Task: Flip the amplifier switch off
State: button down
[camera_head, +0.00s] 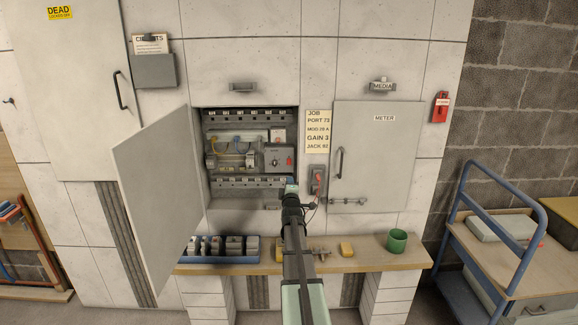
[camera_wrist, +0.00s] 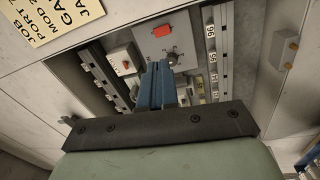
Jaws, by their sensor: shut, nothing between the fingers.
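The open wall cabinet holds a grey module (camera_head: 271,158) with a dark knob and a red switch (camera_head: 290,161) on its face; it looks like the amplifier, but I cannot read its name. In the wrist view the red switch (camera_wrist: 162,30) sits beyond the knob (camera_wrist: 170,59) on the module's plate (camera_wrist: 150,45). Whether the switch is on or off I cannot tell. My gripper (camera_head: 291,184) is shut and empty, in front of the cabinet just below the module. Its blue fingers (camera_wrist: 158,70) point at the plate and partly cover it near the knob.
A smaller box with a red button (camera_wrist: 125,61) is beside the module. The cabinet door (camera_head: 155,190) stands open at left. A job sheet (camera_head: 318,131) and grey switch box (camera_head: 318,181) are at right. A shelf (camera_head: 375,262) below holds a blue tray (camera_head: 222,259) and green cup (camera_head: 397,241).

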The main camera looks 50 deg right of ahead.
aim_at(289, 160)
jog(key=shift+r+n, duration=0.15)
jog(key=shift+n, duration=0.65)
jog(key=shift+d, duration=0.1)
jog(key=x, duration=1.3)
jog(key=shift+w+d+r, duration=0.1)
jog(key=shift+w+d, duration=0.15)
jog(key=shift+w, duration=0.1)
